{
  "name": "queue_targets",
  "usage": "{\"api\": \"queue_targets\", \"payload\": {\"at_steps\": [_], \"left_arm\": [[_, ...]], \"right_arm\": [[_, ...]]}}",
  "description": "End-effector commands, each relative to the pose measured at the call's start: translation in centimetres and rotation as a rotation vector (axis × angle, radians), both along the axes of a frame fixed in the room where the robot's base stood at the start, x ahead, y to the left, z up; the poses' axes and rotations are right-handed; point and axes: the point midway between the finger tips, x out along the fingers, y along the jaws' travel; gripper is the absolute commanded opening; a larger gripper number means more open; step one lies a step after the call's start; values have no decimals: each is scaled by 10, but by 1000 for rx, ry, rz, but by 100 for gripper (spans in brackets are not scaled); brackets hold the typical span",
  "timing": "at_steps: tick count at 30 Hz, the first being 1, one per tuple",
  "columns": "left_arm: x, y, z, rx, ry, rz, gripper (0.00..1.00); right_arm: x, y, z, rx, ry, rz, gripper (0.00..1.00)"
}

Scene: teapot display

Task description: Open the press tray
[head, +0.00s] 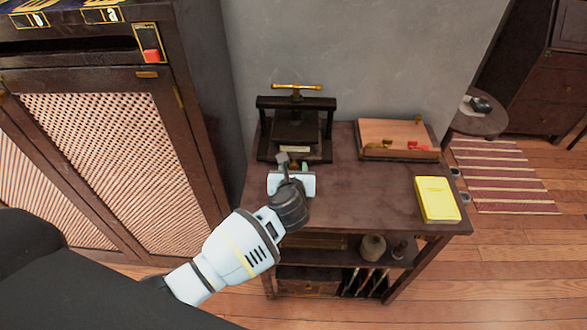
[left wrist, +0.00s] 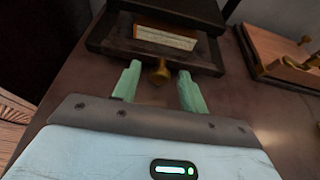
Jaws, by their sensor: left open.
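The dark press (head: 295,130) with a brass top handle (head: 297,87) stands at the back left of the wooden table. Its tray (left wrist: 115,47) is the dark low part at its base, with a brass knob (left wrist: 160,72) on the front. My left gripper (head: 292,168) is in front of the press, over the table. In the left wrist view its two green fingers (left wrist: 156,85) are open, one on each side of the knob, with gaps between. The knob is hidden behind my gripper in the head view. My right gripper is not in view.
A wooden board with brass fittings (head: 398,134) lies right of the press. A yellow book (head: 437,200) lies at the table's right front. A cabinet with lattice doors (head: 110,140) stands close on the left. The table's middle is clear.

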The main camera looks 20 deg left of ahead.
Motion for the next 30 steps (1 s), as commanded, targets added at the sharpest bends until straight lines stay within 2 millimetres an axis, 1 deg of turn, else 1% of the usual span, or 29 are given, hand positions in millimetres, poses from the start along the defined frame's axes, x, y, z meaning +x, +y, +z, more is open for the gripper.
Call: {"api": "queue_targets", "payload": {"at_steps": [3,13,19,22,26,30], "left_arm": [[0,0,0,0,0,0,43],[0,0,0,0,0,1,0],[-1,0,0,0,1,1,0],[-5,-2,0,-4,2,-1,0],[-18,-9,1,-10,1,-4,0],[-37,-14,2,-10,1,-4,0]], "right_arm": [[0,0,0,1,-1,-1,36],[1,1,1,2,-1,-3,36],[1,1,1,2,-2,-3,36],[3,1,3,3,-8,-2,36],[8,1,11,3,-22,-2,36],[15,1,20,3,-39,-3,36]]}}
